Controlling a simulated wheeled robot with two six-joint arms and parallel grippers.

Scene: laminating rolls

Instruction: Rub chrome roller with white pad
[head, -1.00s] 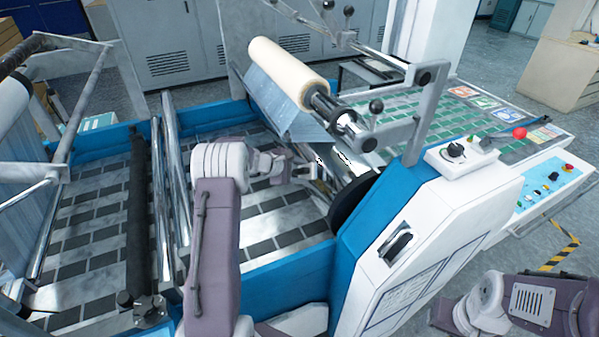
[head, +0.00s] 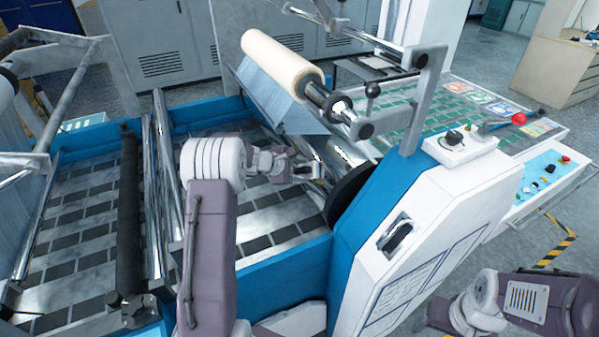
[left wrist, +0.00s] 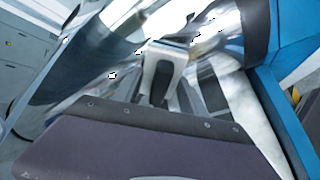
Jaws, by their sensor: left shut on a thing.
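The chrome roller (head: 343,152) lies low in the laminator, below the blue film sheet, and is partly hidden by it. In the left wrist view the shiny chrome surface (left wrist: 208,28) fills the upper middle, just beyond the fingers. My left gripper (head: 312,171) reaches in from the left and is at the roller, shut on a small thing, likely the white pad. The pad is too small and hidden to make out clearly, and I cannot tell if it touches the chrome. The left gripper also shows in the left wrist view (left wrist: 166,52). My right gripper is out of view; only its arm shows at lower right.
A cream film roll (head: 282,62) on its shaft sits above the work area. A black disc (head: 350,194) and the blue-and-white machine housing (head: 400,245) stand close on the right. A black roller (head: 130,215) and chrome bars cross the left side.

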